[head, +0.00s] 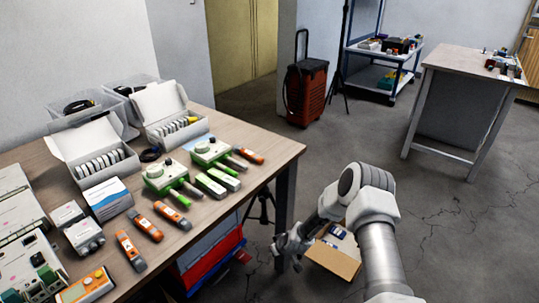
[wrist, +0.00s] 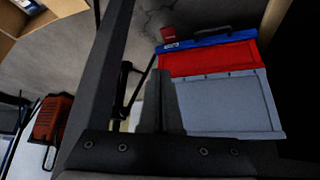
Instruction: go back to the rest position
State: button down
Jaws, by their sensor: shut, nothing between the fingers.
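My gripper (head: 291,252) is shut and empty in the head view. It hangs low beside the right end of the wooden table (head: 262,163), in front of the table's dark leg (head: 285,195) as seen from the head. My arm reaches to it from the lower right. In the wrist view the shut fingers (wrist: 160,98) show at the middle, in front of stacked red and grey bins (wrist: 230,105).
Green testers (head: 212,150), orange handheld meters (head: 147,227) and open white boxes (head: 90,150) crowd the table. A cardboard box (head: 340,262) stands on the floor close to my gripper. A red wheeled case (head: 306,92), a cart (head: 372,82) and a second table (head: 475,62) stand farther back.

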jog(key=d+r, duration=0.2)
jog(key=r, duration=0.9)
jog(key=d+r, duration=0.2)
jog(key=r, duration=0.9)
jog(key=s+d+r+m+h, duration=0.1)
jog(key=s+r, duration=0.2)
jog(key=r, duration=0.4)
jog(key=s+d+r+h, duration=0.1)
jog(key=s+d+r, duration=0.15)
jog(key=r, duration=0.45)
jog(key=s+d+r+m+h, duration=0.1)
jog(key=s+d+r+m, duration=0.15)
jog(key=s+r, duration=1.1)
jog(key=s+d+r+m, duration=0.2)
jog(key=s, duration=1.5)
notch_tip(320, 180, up, 22)
jog(key=p, duration=2.2)
jog(key=shift+w+d+f, duration=0.2)
jog(key=shift+w+f, duration=0.05)
jog(key=shift+w, duration=0.15)
jog(key=shift+d, duration=0.1)
